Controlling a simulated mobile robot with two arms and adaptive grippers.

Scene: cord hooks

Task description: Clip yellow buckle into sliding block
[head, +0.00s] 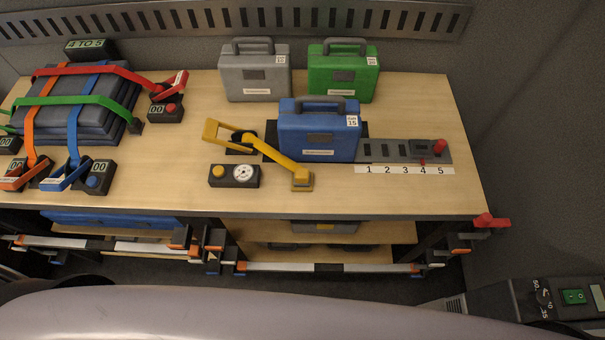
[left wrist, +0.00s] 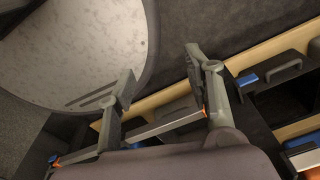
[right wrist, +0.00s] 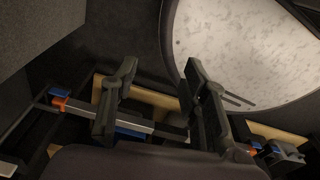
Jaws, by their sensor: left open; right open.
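A yellow strap (head: 268,151) lies slanting across the table in front of the blue case (head: 338,138). Its left end is a yellow loop (head: 210,130) and its right end sits at a small yellow-grey piece (head: 302,181); I cannot tell which end is the buckle. A dark sliding block (head: 424,147) with red knobs sits on the grey slotted rail (head: 388,151), near 4 and 5. My left gripper (left wrist: 162,82) is open and empty in the left wrist view. My right gripper (right wrist: 158,92) is open and empty in the right wrist view. Neither gripper shows in the head view.
A dark box with a yellow button and dial (head: 234,175) stands before the strap. A grey case (head: 254,77) and green case (head: 342,78) stand behind. Strapped dark pads (head: 78,99) fill the left. The table's front right is clear. Shelves lie below the front edge.

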